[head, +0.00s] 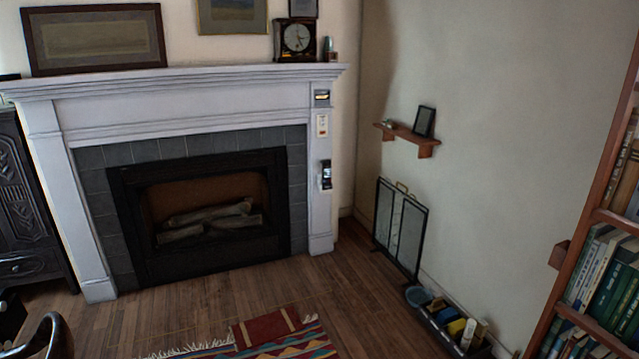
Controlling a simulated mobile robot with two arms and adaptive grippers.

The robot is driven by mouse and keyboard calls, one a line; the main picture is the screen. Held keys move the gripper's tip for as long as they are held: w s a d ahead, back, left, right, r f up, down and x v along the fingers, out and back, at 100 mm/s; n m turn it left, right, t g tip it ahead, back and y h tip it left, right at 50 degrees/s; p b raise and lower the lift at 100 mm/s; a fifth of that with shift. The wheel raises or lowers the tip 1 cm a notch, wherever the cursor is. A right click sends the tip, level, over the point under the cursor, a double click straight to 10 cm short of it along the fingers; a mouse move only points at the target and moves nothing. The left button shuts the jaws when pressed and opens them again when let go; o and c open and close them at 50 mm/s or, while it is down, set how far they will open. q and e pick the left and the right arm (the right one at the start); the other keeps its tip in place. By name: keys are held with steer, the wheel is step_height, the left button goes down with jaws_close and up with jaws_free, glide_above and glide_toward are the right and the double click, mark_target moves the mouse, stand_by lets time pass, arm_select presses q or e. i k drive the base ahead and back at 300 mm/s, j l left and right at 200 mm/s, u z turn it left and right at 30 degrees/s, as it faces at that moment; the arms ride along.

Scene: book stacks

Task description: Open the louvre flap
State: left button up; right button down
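I cannot pick out a louvre flap with certainty. Three small fittings sit one above another on the right pilaster of the white fireplace surround (190,107). The top one is a small grey unit (322,98) with a dark slot and a yellowish strip; it may be the flap, but its slats are too small to make out. Below it is a pale plate (322,125) with a small orange mark. The lowest is a black and silver fitting (326,174). Neither of my grippers shows in the head view.
Wooden floor (200,300) is open before the hearth, with a striped rug (295,345) at the front. A fire screen (400,228), a small shelf (408,134) and a low tray (450,325) line the right wall. A bookcase (565,255) stands right. A dark curved object (58,335) is cut off lower left.

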mark_target(174, 265)
steer(key=i+u, duration=0.2)
steer(key=i, duration=0.25)
steer(key=i+u, duration=0.25)
steer(key=i, duration=0.2)
steer(key=i+l+u, duration=0.2)
steer(key=i, duration=0.25)
steer(key=i+l+u, duration=0.1)
steer(key=i+u, duration=0.15)
steer(key=i, duration=0.2)
steer(key=i+l+u, duration=0.2)
steer(key=i, duration=0.25)
steer(key=i+j+u, duration=0.1)
steer(key=i+u, duration=0.3)
steer(key=i, duration=0.2)
steer(key=i+u, duration=0.4)
steer(key=i, duration=0.2)
